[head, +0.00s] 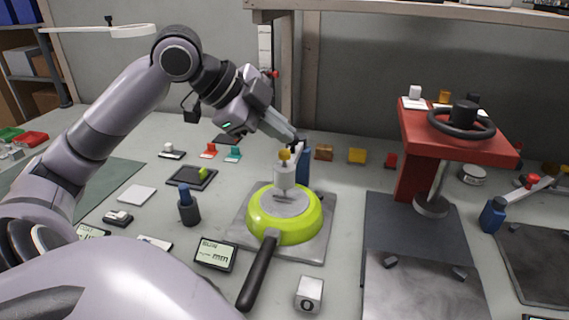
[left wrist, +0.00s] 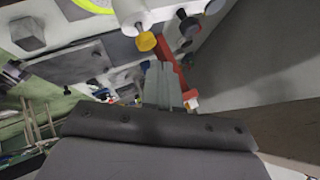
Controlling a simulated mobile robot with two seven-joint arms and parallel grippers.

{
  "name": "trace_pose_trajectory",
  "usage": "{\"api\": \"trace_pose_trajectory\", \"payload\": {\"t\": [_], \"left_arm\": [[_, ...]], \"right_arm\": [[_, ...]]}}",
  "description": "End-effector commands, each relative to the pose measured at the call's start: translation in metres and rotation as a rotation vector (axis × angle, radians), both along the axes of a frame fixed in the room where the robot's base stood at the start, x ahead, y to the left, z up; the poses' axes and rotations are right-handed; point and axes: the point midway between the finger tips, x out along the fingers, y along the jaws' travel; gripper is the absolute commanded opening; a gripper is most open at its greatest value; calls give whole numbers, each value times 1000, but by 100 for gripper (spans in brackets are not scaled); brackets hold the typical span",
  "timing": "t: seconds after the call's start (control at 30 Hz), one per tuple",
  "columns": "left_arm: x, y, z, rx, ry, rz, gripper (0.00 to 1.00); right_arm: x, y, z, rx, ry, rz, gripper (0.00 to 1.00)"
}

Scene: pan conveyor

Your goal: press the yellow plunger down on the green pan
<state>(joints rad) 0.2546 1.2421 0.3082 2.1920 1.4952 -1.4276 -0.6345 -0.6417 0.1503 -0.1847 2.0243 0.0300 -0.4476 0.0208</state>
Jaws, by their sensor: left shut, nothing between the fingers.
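The green pan (head: 310,217) sits on a grey metal plate (head: 323,249), its dark handle (head: 260,269) pointing toward me. A white cylinder (head: 284,176) stands upright at the pan's middle, with the small yellow plunger (head: 285,155) on top. My left gripper (head: 297,142) is shut and empty, its tips just above and right of the plunger in the head view. In the left wrist view, the shut fingers (left wrist: 160,67) are near the yellow plunger (left wrist: 146,41), apparently apart from it. The pan's rim (left wrist: 92,5) shows at the top edge there. My right gripper is not in view.
A red press with a black handwheel (head: 462,121) stands at the right. A blue upright (head: 303,172) is close behind the plunger. A display (head: 216,254), a dark cup with a blue item (head: 188,207) and a white block (head: 309,294) surround the pan.

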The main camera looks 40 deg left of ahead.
Motion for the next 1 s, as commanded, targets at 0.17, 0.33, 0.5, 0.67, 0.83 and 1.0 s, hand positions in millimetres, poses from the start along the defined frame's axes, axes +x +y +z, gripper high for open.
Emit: {"api": "trace_pose_trajectory", "payload": {"t": [0.17, 0.33, 0.5, 0.67, 0.83, 1.0], "left_arm": [[0, 0, -3, 0, 0, 0, 0], [0, 0, -2, 0, 0, 0, 0], [0, 0, -2, 1, 0, 1, 0], [0, 0, -2, 1, 0, 1, 0], [0, 0, -2, 1, 0, 1, 0], [0, 0, -2, 1, 0, 1, 0]], "right_arm": [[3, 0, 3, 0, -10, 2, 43], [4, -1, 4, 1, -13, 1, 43], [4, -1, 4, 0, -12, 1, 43], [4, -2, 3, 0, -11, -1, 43], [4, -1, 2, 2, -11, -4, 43], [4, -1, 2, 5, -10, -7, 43]]}}
